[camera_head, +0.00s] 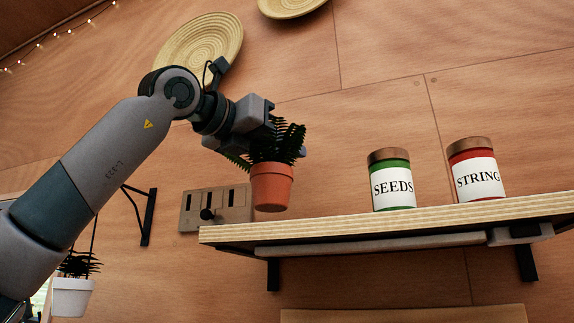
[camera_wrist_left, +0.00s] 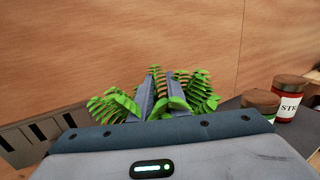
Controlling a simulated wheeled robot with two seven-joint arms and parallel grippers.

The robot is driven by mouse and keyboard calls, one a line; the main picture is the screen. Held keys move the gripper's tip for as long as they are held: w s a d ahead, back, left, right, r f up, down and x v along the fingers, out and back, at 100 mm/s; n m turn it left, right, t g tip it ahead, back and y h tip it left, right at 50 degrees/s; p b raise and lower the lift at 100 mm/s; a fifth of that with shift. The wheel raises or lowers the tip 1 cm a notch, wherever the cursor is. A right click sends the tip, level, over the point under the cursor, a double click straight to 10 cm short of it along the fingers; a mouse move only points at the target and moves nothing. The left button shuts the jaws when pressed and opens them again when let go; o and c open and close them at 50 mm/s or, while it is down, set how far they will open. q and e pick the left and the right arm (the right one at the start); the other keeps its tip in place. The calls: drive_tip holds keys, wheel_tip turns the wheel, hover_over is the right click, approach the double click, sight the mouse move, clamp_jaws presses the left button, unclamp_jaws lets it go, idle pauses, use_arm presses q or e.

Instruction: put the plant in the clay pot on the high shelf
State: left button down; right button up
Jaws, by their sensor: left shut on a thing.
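The plant in the clay pot (camera_head: 272,187) hangs upright from my left gripper (camera_head: 268,140), above and close to the left end of the high shelf (camera_head: 400,221). The fingers are shut among its dark fronds, just above the orange pot. I cannot tell whether the pot is directly over the board or in front of it. In the left wrist view green fronds (camera_wrist_left: 200,92) spread around the two fingers (camera_wrist_left: 159,98), and the pot is hidden. My right gripper is out of view.
A green SEEDS jar (camera_head: 391,181) and a red STRING jar (camera_head: 475,170) stand on the shelf to the right. The shelf's left part is clear. A wall panel with a knob (camera_head: 215,207) is behind the pot. A white hanging pot (camera_head: 72,297) is at lower left.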

sight(287, 171)
use_arm(q)
drive_tip(key=shift+a+f, duration=0.1)
drive_tip(key=shift+f, duration=0.15)
drive_tip(key=shift+s+d, duration=0.1)
drive_tip(key=shift+d, duration=0.1)
drive_tip(key=shift+f, duration=0.1)
drive_tip(key=shift+a+f+p, duration=0.15)
drive_tip(key=shift+f+p, duration=0.25)
drive_tip(key=shift+f, duration=1.4)
